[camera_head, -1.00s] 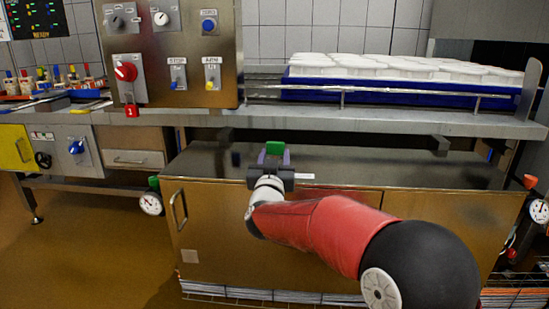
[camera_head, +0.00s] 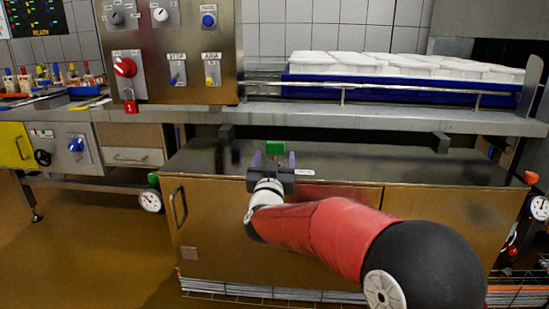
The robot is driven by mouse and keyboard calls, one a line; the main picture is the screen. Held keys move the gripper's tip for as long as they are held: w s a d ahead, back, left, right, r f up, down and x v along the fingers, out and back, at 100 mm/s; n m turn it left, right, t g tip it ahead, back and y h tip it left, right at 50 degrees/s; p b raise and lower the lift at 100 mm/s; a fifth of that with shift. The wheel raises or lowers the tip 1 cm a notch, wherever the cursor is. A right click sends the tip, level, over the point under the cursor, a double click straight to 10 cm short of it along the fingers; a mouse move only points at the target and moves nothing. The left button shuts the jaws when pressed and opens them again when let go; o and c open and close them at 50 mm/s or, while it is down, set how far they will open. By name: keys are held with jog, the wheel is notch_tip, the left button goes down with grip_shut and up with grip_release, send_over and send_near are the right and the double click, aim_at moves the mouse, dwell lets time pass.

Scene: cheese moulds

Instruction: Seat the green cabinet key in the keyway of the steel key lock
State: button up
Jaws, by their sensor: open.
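The green key (camera_head: 275,147) shows as a small green block just beyond my gripper, above the dark top of the steel cabinet (camera_head: 430,167). My gripper (camera_head: 274,160) is open, with one purple-grey finger on each side of the green key and a gap to each. The key's lower part and whatever is directly below it are hidden behind the gripper. I cannot make out the steel key lock or its keyway, so I cannot tell how far the key is in. A small white label (camera_head: 305,172) lies just right of the gripper.
A shelf (camera_head: 400,118) runs above and behind the cabinet top, carrying a blue tray (camera_head: 400,88) of white moulds. A control panel (camera_head: 172,50) with knobs and switches stands at upper left. The cabinet top to the right is clear.

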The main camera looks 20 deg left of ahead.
jog(key=v, duration=0.6)
jog(key=shift+s, duration=0.35)
jog(key=shift+d+f, duration=0.1)
jog(key=s+d+r+n+g+y+p, duration=0.1)
jog(key=s+d+r+g+p, duration=0.15)
jog(key=d, duration=0.55)
jog(key=s+d+r+n+g+p, duration=0.1)
jog(key=d+r+g+p, duration=0.25)
jog(key=d, duration=0.45)
jog(key=s+d+f+m+g+h+p, duration=0.2)
jog(key=s+d+f+g, duration=0.1)
jog(key=s+d, duration=0.8)
jog(key=s+d+f+m+g+h+p, duration=0.2)
jog(key=s+d+g, duration=0.3)
jog(key=s+d, duration=0.6)
jog(key=s+h, duration=0.1)
jog(key=s, duration=0.1)
jog(key=shift+s+f+m+g+h+p, duration=0.3)
jog(key=shift+s+f, duration=0.1)
